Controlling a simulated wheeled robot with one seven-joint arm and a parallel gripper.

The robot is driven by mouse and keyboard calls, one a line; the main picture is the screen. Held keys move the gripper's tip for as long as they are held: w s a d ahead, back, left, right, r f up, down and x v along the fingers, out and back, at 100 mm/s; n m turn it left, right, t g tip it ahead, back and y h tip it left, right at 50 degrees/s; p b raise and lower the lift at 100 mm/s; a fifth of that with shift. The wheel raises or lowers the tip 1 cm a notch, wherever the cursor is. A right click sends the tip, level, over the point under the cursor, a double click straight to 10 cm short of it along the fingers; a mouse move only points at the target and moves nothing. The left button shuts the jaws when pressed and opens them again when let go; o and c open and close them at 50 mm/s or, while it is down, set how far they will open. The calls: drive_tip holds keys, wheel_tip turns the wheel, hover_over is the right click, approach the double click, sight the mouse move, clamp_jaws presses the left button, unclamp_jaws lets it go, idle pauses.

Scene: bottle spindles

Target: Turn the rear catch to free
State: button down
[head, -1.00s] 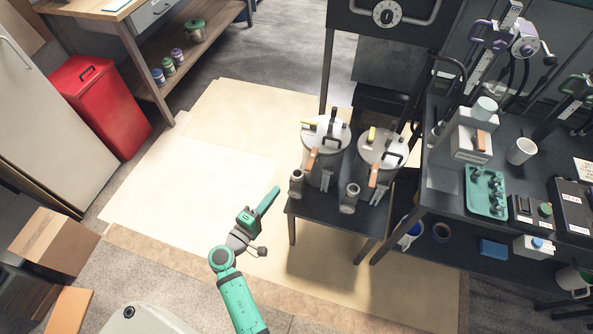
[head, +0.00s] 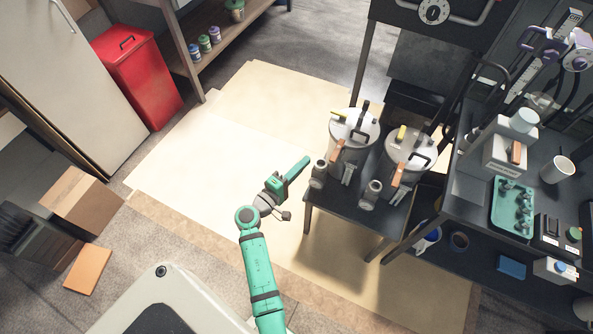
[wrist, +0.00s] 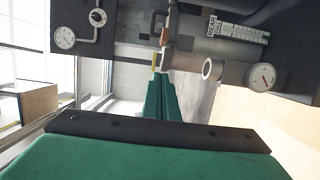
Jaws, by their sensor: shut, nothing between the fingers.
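My green gripper (head: 306,160) is shut and empty, left of the stand and apart from the pots. In the wrist view its fingers (wrist: 166,82) point toward an orange piece (wrist: 164,37) and a yellow piece (wrist: 154,62).
Grey cylindrical fittings (head: 319,174) stick out at the stand's near side, close to my fingertips. A round gauge (wrist: 262,77) shows in the wrist view. A dark workbench (head: 470,187) with a green tray (head: 496,221) stands right. The pale floor mat (head: 220,150) to the left is clear.

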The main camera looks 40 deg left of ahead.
sight(337, 152)
drive_tip(key=w+d, duration=0.4)
drive_tip(key=w, duration=0.1)
idle(0.4)
drive_tip(key=shift+d, duration=0.2)
